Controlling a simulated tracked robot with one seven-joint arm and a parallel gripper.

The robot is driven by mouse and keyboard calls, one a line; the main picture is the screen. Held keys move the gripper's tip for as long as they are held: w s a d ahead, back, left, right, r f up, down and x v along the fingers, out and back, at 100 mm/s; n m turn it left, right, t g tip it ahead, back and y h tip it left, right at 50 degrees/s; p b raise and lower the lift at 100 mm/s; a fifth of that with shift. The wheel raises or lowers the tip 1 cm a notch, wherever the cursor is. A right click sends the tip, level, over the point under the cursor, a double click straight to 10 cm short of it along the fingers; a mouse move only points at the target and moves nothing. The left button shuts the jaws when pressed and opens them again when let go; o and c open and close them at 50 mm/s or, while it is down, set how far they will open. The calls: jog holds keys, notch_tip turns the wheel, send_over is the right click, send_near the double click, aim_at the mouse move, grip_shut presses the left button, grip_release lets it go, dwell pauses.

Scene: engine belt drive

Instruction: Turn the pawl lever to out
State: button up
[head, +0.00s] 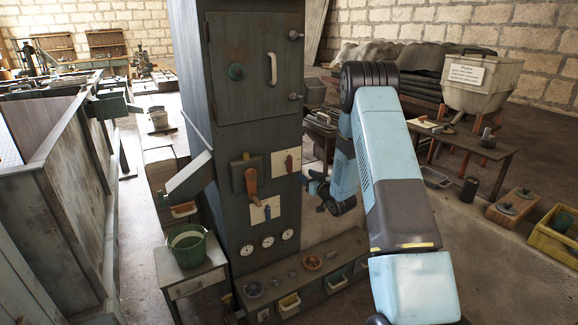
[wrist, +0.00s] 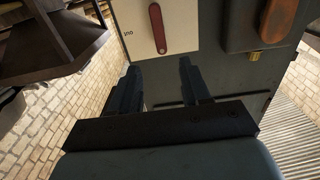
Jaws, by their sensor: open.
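A red lever (wrist: 157,28) sits on a white plate (wrist: 186,22) in the wrist view. A small label at the plate's left reads upside down, apparently "out"; the lever does not point at it but lies nearly along the picture's vertical. In the head view this red lever (head: 289,163) is on the right of the dark machine column (head: 245,120). My gripper (wrist: 158,68) is open and empty. Its two fingertips lie to either side of the lever's lower end in the picture, apparently short of the plate. In the head view my gripper (head: 314,187) is right of the column, partly hidden by my arm.
A wooden-handled lever (head: 251,180) is left of the plate; it also shows in the wrist view (wrist: 277,20). A second plate with a lever (head: 266,211) and several gauges (head: 268,241) are below. A shelf with small bins (head: 300,275) juts out at the column's foot.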

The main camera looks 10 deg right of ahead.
aim_at(291, 163)
jog(key=x, duration=1.2)
jog(key=shift+w+a+f, duration=0.1)
jog(key=shift+w, duration=0.05)
